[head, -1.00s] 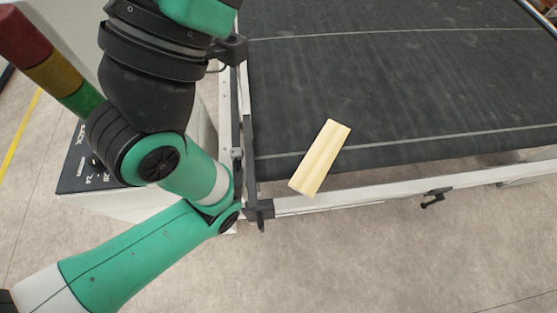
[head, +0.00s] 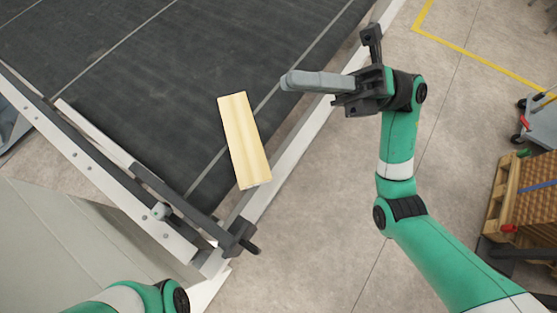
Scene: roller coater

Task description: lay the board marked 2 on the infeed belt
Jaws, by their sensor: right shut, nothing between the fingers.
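A pale wooden board (head: 245,140) lies at a slant over the edge of the dark belt (head: 150,90). Most of it is over the belt, and its lower end reaches over the white side rail (head: 290,152). I can make out no number on it. My right gripper (head: 286,80) is shut and empty, its grey fingers pointing left over the belt edge, above and right of the board and apart from it. Part of my left arm shows at the bottom left; its gripper is out of view.
A dark bracket (head: 238,238) stands at the belt's near corner, beside the frame rail (head: 110,185). A pallet with a brown stack (head: 535,195) is at the right edge. A grey wheeled cart (head: 541,120) stands behind it. Open floor lies between.

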